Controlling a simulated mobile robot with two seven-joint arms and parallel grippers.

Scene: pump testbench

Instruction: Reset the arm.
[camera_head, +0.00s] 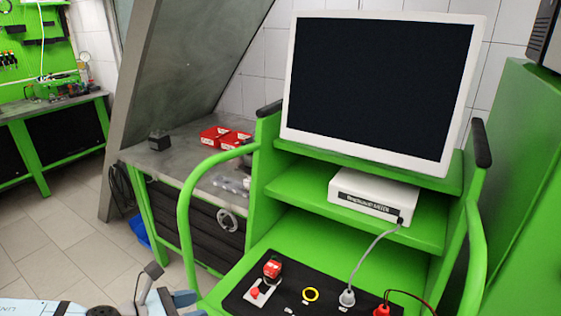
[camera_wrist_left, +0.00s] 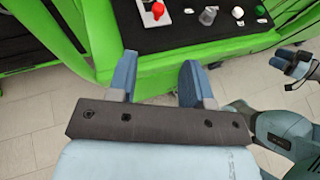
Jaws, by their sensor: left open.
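My left gripper shows in the left wrist view (camera_wrist_left: 158,72), with its two blue fingers apart and nothing between them. It is in front of the green bench's front edge, below the black control panel. In the head view, part of this gripper (camera_head: 172,299) shows at the bottom left, cut off by the frame edge. Other parts of my own body show at the right of the left wrist view.
The green testbench (camera_head: 420,235) carries a monitor (camera_head: 378,85), a white box (camera_head: 372,194) and a black panel with a red button (camera_head: 272,267), a yellow ring (camera_head: 310,295) and cables. Curved green rails flank it. A grey worktable (camera_head: 180,163) holds red bins (camera_head: 235,140).

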